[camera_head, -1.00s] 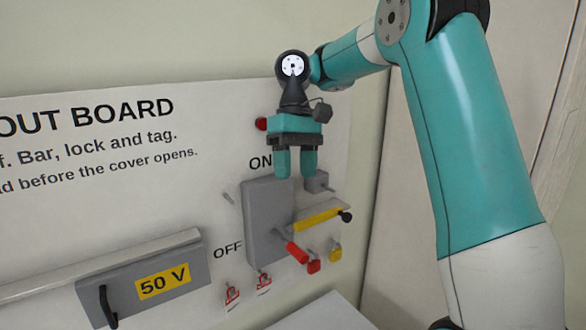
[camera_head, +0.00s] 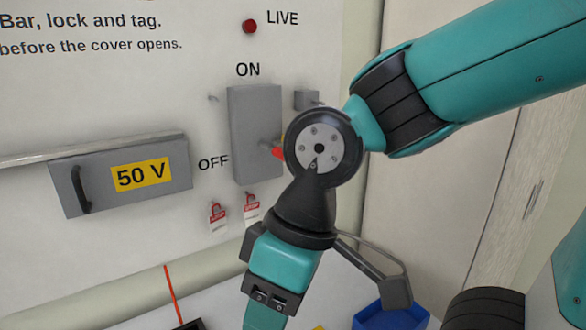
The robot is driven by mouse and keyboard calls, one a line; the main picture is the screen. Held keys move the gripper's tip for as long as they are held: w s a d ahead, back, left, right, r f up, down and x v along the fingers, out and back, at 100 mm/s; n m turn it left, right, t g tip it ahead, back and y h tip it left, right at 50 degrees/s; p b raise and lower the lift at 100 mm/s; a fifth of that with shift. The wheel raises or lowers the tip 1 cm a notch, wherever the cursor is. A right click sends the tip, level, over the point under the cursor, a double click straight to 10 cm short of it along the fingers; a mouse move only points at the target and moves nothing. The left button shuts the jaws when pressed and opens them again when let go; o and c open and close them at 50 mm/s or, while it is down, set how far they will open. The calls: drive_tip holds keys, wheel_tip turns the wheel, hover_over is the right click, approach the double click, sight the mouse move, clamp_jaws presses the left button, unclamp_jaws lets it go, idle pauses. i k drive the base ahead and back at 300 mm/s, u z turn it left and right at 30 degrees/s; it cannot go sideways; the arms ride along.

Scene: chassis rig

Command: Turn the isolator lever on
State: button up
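The isolator is a grey box (camera_head: 256,105) on the board, with ON above it and OFF at its lower left. The red grip of its lever (camera_head: 278,152) shows at the box's right side, below mid-height. The rest of the lever is hidden behind my wrist, so its full angle cannot be told. My gripper (camera_head: 264,318) points down at the bottom of the view, below and in front of the isolator and apart from the lever. Its fingers are seen edge-on and cut off by the frame, so their opening is unclear.
A red lamp (camera_head: 250,26) marked LIVE is above. Two red-and-white tags (camera_head: 234,210) hang under the isolator. A grey 50 V cover (camera_head: 120,175) with a black handle is at left. A blue bin (camera_head: 392,312) stands at lower right.

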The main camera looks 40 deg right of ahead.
sight(277, 151)
drive_tip(key=k, duration=1.1)
drive_tip(key=z, duration=0.75)
drive_tip(key=i, duration=1.05)
drive_tip(key=z, duration=0.15)
